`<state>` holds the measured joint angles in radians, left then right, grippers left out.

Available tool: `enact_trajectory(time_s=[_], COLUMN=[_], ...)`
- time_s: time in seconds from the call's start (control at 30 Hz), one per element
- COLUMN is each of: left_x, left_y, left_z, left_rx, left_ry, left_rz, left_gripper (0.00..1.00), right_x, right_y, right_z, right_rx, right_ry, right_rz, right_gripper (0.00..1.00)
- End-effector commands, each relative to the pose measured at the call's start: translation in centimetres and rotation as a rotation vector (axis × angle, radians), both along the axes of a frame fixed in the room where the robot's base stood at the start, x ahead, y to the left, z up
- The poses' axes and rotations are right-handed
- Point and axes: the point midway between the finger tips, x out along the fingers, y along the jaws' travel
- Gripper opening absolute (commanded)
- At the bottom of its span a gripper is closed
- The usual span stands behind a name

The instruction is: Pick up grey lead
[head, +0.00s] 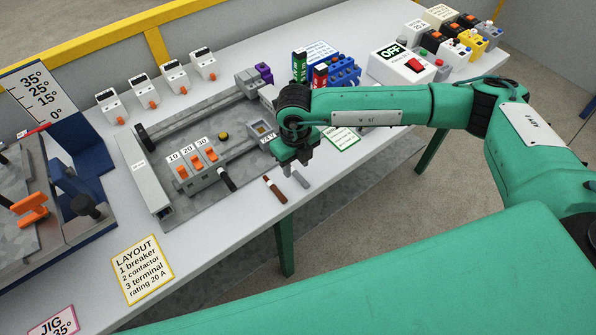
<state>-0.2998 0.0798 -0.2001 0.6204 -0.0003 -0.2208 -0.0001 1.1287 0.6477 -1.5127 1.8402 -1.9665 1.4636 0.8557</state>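The grey lead (301,178) is a short grey stick at the front edge of the table, just right of the brown lead (275,189). My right gripper (292,160) points down just behind and above the grey lead. It looks apart from the lead, but the gap is hard to judge. Its fingers are dark and close to the viewing line, so I cannot tell whether they are open. My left gripper is out of view.
A grey panel (190,215) with rails and orange-switched breakers (197,160) lies behind the leads. A white box marked OFF (400,65) is farther right. The layout card (142,268) lies at the front left.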

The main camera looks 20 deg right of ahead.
Motion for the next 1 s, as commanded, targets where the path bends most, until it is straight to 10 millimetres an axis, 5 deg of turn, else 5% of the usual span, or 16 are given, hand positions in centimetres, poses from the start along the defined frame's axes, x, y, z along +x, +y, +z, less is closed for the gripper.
enact_trajectory(time_s=[0.2,0.43,0.67,1.0], left_x=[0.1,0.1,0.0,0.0], left_y=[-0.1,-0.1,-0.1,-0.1], left_z=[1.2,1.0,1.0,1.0], left_rx=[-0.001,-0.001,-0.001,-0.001], left_ry=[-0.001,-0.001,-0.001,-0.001], left_rz=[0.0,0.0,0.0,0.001], left_gripper=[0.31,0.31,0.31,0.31], right_x=[0.0,0.0,0.0,0.0], right_y=[0.0,0.0,0.0,0.0], right_z=[-2.2,-2.4,-2.4,-2.3], right_rx=[0.001,0.001,0.001,0.002], right_ry=[0.001,0.0,0.0,0.0], right_rz=[0.001,0.001,0.001,0.001], right_gripper=[0.4,0.4,0.0,0.0])
